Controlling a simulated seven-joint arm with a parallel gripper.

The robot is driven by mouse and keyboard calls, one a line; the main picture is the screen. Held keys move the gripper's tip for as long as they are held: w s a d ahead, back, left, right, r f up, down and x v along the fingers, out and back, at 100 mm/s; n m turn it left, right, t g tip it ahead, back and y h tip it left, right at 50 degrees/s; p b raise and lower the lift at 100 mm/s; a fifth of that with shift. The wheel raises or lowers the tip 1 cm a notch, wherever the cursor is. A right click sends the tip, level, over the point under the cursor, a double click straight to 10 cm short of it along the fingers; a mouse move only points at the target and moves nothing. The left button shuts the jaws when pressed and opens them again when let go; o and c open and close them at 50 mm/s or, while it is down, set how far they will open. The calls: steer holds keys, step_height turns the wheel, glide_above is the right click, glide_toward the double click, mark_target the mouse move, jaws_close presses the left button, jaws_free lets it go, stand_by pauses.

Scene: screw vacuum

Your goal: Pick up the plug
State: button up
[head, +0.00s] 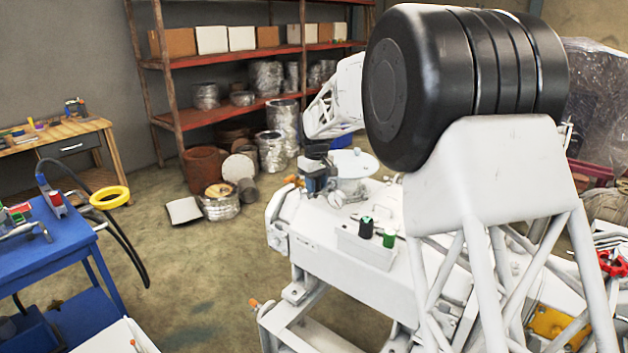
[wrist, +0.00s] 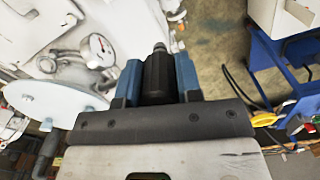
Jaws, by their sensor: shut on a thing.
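In the wrist view my gripper (wrist: 158,78) has two blue fingers. It is shut on a dark, ribbed plug (wrist: 156,72) with a grey tip that extends past the fingertips. The fingers press on the plug's left and right sides. The white machine (wrist: 35,25) is behind the plug to the left. Whether the plug touches the machine, I cannot tell. In the head view a small dark-blue and black shape (head: 318,174) shows by the machine's far end. Whether it is my gripper is unclear, and I cannot make out the plug there.
A pressure gauge (wrist: 98,45) and a round white lid (wrist: 48,103) lie left of my gripper. A green knob (head: 389,238) sits on the machine. A blue cart (head: 42,240) with a hanging black hose (head: 128,240) stands at left. Open floor lies between cart and machine.

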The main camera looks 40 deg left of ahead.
mark_target(319, 188)
steer(key=shift+s+d+r, duration=0.2)
steer(key=shift+s+d, duration=1)
steer(key=shift+d, duration=0.15)
